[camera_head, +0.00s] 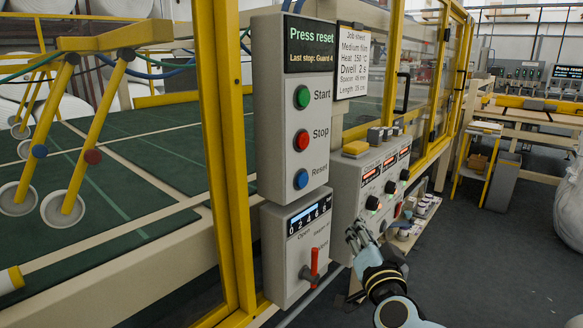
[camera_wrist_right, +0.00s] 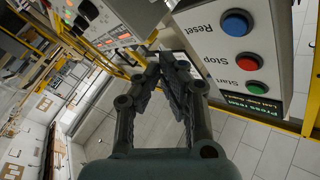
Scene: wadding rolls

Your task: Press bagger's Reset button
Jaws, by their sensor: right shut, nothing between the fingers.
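The bagger's grey control box (camera_head: 266,112) stands on the yellow guard post, with a screen reading "Press reset" and "Last stop: Guard 4". Its blue Reset button (camera_head: 301,179) is the lowest of three, under the red Stop button (camera_head: 301,140) and green Start button (camera_head: 302,97). My right gripper (camera_head: 358,236) is shut and empty, below and to the right of the Reset button, apart from the box. In the right wrist view, the fingertips (camera_wrist_right: 169,58) are left of the Reset button (camera_wrist_right: 236,24), which appears upside down. My left gripper is not in view.
A panel with red displays and knobs (camera_head: 350,200) stands close behind my right gripper. Yellow guard frames (camera_head: 222,150) line the green machine bed. The floor at right is mostly clear.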

